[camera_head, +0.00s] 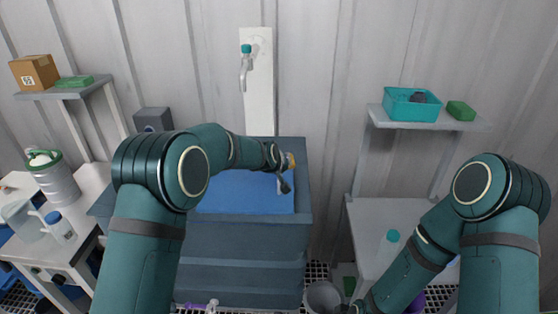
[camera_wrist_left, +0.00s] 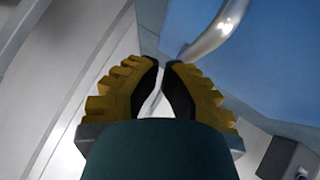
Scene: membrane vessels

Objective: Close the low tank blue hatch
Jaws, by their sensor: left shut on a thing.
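The low tank (camera_head: 245,245) is a dark blue-grey box against the back wall. Its bright blue hatch (camera_head: 245,200) shows as a flat panel in the tank's top; whether it is fully seated I cannot tell. In the left wrist view the blue hatch (camera_wrist_left: 275,60) fills the upper right, with a curved silver handle (camera_wrist_left: 218,32) ending at the fingertips. My left gripper (camera_head: 288,163) is over the hatch's right side. Its yellow and black fingers (camera_wrist_left: 166,64) are shut on the handle's end, which they partly hide. My right gripper (camera_head: 356,307) is low at the bottom edge, its fingers unclear.
A tap (camera_head: 245,70) on a white panel stands behind the tank. A shelf (camera_head: 430,118) with a teal bin (camera_head: 411,104) is at right, above a grey table (camera_head: 385,225). A grey cup (camera_head: 322,298) is beside my right gripper. A left bench holds a canister (camera_head: 55,180).

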